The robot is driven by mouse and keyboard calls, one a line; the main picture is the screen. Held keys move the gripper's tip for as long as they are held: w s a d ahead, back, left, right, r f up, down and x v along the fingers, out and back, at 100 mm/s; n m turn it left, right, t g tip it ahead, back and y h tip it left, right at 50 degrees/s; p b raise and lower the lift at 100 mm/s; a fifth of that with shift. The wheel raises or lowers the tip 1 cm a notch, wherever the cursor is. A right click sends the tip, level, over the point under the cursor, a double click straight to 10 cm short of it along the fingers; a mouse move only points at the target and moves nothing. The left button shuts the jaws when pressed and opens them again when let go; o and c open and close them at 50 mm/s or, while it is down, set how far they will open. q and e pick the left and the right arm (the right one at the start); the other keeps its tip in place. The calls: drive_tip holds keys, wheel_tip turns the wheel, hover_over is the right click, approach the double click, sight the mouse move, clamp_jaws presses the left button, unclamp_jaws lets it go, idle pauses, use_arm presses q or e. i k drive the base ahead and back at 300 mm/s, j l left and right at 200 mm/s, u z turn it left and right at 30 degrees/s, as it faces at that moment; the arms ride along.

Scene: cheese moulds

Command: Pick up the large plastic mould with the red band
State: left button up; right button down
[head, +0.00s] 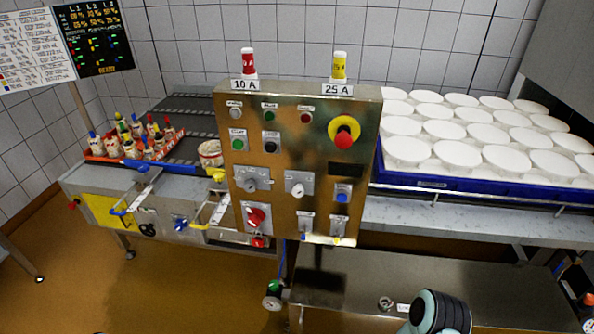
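A white round tub (210,153) with a reddish-brown band near its top stands on the left machine, just left of the control box. Its right side is partly hidden by the box, and it is too small to tell if it is the large mould with the red band. Many large white round moulds (458,154) stand in rows at the right, with no red band visible on them. Neither of my grippers shows. A dark and pale teal arm part, seemingly mine, shows at the bottom right without fingers.
A metal control box (310,215) with buttons and a red emergency knob (343,138) stands in the middle. An orange crate (103,157) of small bottles is at the left. A blue tray (480,194) holds the white moulds. The lower metal bench (480,280) is mostly bare.

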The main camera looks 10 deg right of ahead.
sight(212, 157)
drive_tip(key=i+j+u, duration=0.1)
drive_tip(key=i+j, duration=0.2)
drive_tip(key=j, duration=0.25)
drive_tip(key=i+j+u, duration=0.1)
drive_tip(key=i+j, duration=0.2)
drive_tip(key=j, duration=0.25)
drive_tip(key=i+j+u, duration=0.1)
drive_tip(key=i+j, duration=0.2)
drive_tip(key=j, duration=0.2)
drive_tip(key=i+j+u, duration=0.1)
drive_tip(key=i+j, duration=0.25)
drive_tip(key=j, duration=0.15)
